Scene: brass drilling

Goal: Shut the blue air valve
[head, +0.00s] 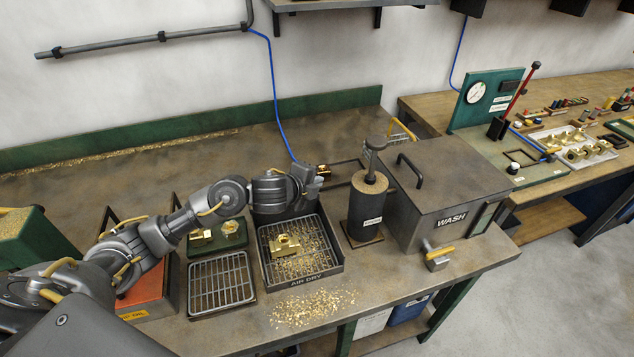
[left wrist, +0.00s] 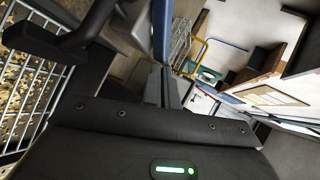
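A blue air hose (head: 277,95) runs down the wall and ends behind my left gripper in the head view. I cannot make out a blue valve handle there; the hose end is hidden by the gripper. My left gripper (head: 312,180) is above the back edge of the AIR DRY tray (head: 338,268). It is small and seen side-on, so its opening is unclear. In the left wrist view, the gripper body fills the bottom and a blue strip (left wrist: 162,30) stands at the top middle; I cannot tell what it is. My right gripper is not in view.
The AIR DRY tray holds a brass part (head: 286,246) and chips. An empty rack (head: 220,282) is left of the tray. Another blue hose (head: 459,50) drops to the right bench.

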